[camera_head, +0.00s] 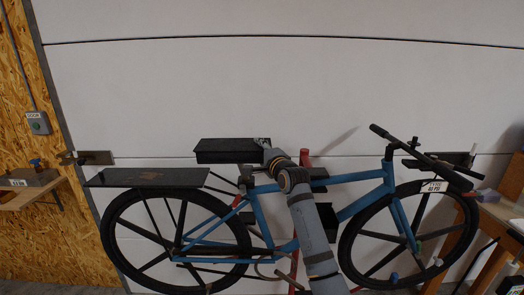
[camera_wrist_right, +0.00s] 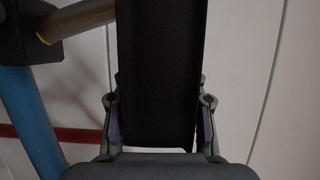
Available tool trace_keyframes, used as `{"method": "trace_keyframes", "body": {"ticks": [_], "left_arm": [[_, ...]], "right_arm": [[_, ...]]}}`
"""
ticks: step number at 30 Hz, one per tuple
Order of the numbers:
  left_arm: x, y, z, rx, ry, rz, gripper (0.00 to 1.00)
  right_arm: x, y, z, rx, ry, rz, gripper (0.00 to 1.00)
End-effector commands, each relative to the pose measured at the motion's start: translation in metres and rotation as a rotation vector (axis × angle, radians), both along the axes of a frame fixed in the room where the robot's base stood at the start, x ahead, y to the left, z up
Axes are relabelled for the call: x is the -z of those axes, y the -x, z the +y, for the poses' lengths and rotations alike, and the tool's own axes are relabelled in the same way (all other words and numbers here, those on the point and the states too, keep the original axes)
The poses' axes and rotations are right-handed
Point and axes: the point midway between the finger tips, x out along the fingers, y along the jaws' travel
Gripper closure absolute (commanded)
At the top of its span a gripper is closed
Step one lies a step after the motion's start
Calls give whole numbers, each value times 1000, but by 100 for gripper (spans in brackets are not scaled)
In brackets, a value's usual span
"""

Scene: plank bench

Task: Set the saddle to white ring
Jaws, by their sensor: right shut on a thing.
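The black saddle (camera_head: 228,152) sits high above the blue bicycle frame (camera_head: 258,212), near the top of the seat post area. My right gripper (camera_wrist_right: 160,112) is shut on the saddle, with one finger along each side of it; the black saddle (camera_wrist_right: 160,60) fills the middle of the right wrist view. In the head view my right arm comes up from below and ends at the saddle's right end. A black clamp (camera_head: 245,178) shows under the saddle. I cannot make out a white ring on the post. My left gripper is not in view.
A black rear rack (camera_head: 148,178) lies left of the saddle over the rear wheel (camera_head: 118,238). Handlebars (camera_head: 420,156) and a front wheel are at right. A red stand post (camera_head: 305,160) rises behind my arm. Wooden shelves stand at both sides. Above the saddle is clear.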

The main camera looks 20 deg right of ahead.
Motion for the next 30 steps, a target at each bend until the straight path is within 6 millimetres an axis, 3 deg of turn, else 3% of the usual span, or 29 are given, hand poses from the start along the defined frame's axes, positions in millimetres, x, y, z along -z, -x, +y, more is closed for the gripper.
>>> {"method": "trace_keyframes", "body": {"ticks": [1, 7, 18, 19, 24, 30], "left_arm": [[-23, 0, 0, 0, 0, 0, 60], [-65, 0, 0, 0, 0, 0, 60], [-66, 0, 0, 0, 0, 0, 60], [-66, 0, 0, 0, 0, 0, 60], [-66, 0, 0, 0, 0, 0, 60], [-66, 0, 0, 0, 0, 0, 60]], "right_arm": [[-31, 0, 3, -1, -3, -15, 100], [-78, -4, 16, -1, -4, -21, 100], [-81, -5, 19, 0, -2, -22, 100], [-81, -5, 19, 0, -2, -21, 57], [-79, -5, 19, 0, -2, -17, 35], [-78, -5, 19, 0, -1, -13, 35]]}}
